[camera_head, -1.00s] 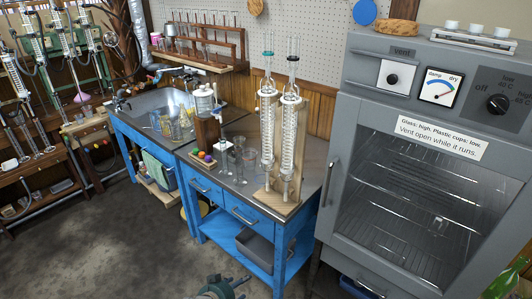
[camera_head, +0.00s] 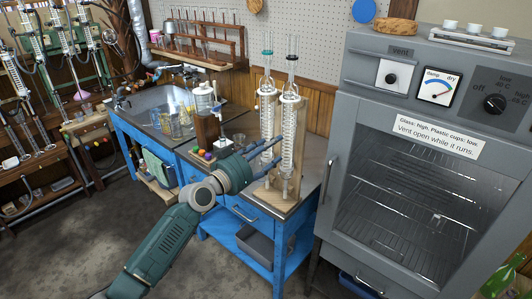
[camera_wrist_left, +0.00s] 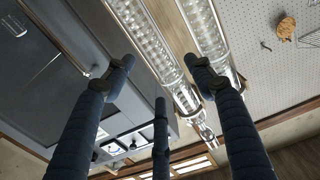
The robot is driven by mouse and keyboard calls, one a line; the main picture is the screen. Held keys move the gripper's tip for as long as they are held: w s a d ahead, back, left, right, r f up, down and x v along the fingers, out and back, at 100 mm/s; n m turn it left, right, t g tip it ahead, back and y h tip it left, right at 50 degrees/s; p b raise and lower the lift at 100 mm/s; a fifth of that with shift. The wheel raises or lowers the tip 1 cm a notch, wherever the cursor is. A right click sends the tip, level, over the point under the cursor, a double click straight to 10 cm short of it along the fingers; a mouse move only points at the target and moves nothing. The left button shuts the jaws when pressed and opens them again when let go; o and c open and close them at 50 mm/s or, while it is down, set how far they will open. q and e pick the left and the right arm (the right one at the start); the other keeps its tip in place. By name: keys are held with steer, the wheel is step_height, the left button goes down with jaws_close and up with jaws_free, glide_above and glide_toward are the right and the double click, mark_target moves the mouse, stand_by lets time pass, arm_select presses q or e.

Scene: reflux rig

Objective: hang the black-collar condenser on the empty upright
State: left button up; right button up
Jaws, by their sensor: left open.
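The black-collar condenser (camera_head: 288,135) is a clear upright coiled glass tube with a black collar (camera_head: 292,57) near its top. It hangs at the right on a wooden board stand (camera_head: 292,207), beside a teal-collar condenser (camera_head: 264,125). My left gripper (camera_head: 277,150) is open in front of these two condensers, its fingers pointing at them. In the left wrist view the open fingers (camera_wrist_left: 160,78) have the condenser nearer the oven (camera_wrist_left: 145,40) ahead between them; collars do not show there. I cannot make out which upright is empty. My right gripper is not in view.
The grey oven (camera_head: 420,190) stands close right of the blue bench (camera_head: 245,212). Glassware and a small tray of coloured balls (camera_head: 205,155) are on the bench left of the stand. A rig of glass tubes on uprights (camera_head: 40,75) stands at the far left. The floor between is clear.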

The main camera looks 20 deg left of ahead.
mark_target(286, 137)
arm_select(q)
steer(key=b+x, duration=0.1)
steer(key=x, duration=0.1)
steer(key=b+x, duration=0.1)
steer(key=x, duration=0.2)
steer(key=shift+w+d+f, duration=0.1)
steer(key=shift+w+f, duration=0.1)
steer(key=shift+w, duration=0.05)
steer(key=b+x, duration=0.1)
steer(key=x, duration=0.1)
steer(key=shift+w+d+b, duration=0.15)
steer(key=shift+w+b, duration=0.2)
steer(key=shift+b, duration=0.05)
steer(key=shift+w+r, duration=0.1)
steer(key=shift+r, duration=0.05)
steer(key=shift+c, duration=0.6)
